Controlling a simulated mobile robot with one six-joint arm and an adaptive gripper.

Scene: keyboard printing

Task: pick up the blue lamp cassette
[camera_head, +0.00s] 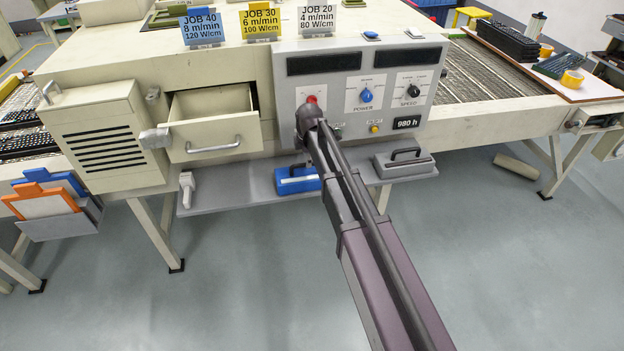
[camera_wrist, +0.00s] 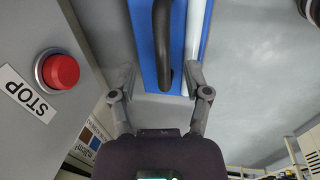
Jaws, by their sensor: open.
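The blue lamp cassette (camera_head: 292,187) lies on the grey shelf (camera_head: 235,183) below the control panel, partly hidden by my arm in the head view. In the wrist view the blue cassette (camera_wrist: 178,75) fills the top middle, with a black bar handle (camera_wrist: 161,40) and a pale strip along its right side. My gripper (camera_wrist: 159,76) is open and empty, its fingertips spread left and right of the handle's line at the cassette's near end. I cannot tell how much gap is left to the handle. In the head view my gripper is hidden behind the arm.
A grey cassette (camera_head: 402,163) with a black handle sits on the shelf to the right. A white hand-held item (camera_head: 186,188) is at its left end. An open drawer (camera_head: 212,130) juts out above. The red STOP button (camera_wrist: 60,71) is close to my gripper's left.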

